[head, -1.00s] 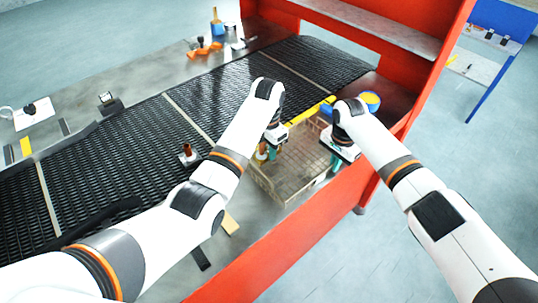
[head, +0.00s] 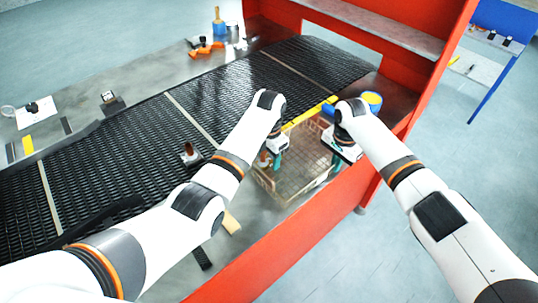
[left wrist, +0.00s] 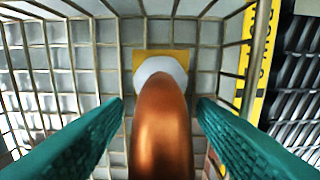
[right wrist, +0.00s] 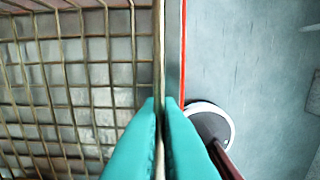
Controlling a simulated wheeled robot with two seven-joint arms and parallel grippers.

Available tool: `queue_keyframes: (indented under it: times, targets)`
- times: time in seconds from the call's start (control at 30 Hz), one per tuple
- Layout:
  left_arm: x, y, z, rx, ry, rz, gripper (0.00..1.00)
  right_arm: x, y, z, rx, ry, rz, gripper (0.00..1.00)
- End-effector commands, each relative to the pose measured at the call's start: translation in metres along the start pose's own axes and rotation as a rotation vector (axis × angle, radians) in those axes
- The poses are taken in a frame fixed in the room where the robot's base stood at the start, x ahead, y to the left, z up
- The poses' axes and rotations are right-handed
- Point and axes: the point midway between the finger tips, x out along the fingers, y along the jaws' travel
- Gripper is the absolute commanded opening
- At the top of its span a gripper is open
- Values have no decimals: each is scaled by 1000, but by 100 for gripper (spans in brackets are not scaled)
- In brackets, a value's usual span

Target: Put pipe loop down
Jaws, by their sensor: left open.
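The copper pipe loop (left wrist: 162,125) stands between the teal fingers of my left gripper in the left wrist view, with clear gaps on both sides. Its far end meets a white round piece (left wrist: 160,72) over a yellow patch. My left gripper (head: 277,162) is open, at the left part of the wire basket (head: 298,180). The basket's wire mesh (left wrist: 100,60) surrounds the pipe loop in the left wrist view. My right gripper (head: 336,160) is at the basket's right side. In the right wrist view its fingers (right wrist: 160,125) are closed together on the basket's rim wire.
The black mesh belt (head: 200,105) runs beside the basket, with a yellow marked strip (head: 312,115) along its edge. A red frame (head: 300,235) borders the near side. Another small copper-coloured piece (head: 188,150) stands near the belt.

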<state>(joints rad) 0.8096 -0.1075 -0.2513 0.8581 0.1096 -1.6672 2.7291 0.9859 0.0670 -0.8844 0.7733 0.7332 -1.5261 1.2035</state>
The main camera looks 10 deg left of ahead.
Motion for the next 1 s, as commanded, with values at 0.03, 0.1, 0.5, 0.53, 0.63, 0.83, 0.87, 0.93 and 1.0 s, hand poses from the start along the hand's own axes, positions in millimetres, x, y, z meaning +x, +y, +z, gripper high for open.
queue_keyframes:
  times: [0.03,0.1,0.5,0.53,0.63,0.83,0.87,0.93,1.0]
  targets:
    - [0,0,0,0,0,0,52,0,0,0,0,0,0,0]
    - [-3,0,0,0,1,-1,52,0,0,0,0,0,0,0]
    - [-76,0,-1,0,6,-1,52,0,0,0,0,-1,0,0]
    - [-83,0,-1,1,6,-1,52,0,0,0,0,-1,0,0]
    - [-100,0,-1,1,4,-1,52,0,0,0,0,-1,0,0]
    - [-121,0,0,0,1,-1,52,-1,0,0,0,-1,1,0]
    - [-122,0,0,0,1,0,52,-1,0,0,0,-1,1,0]
    - [-123,0,0,0,1,0,52,-1,0,0,0,-1,1,0]
    - [-124,0,0,0,0,0,52,-1,0,0,0,-1,1,0]
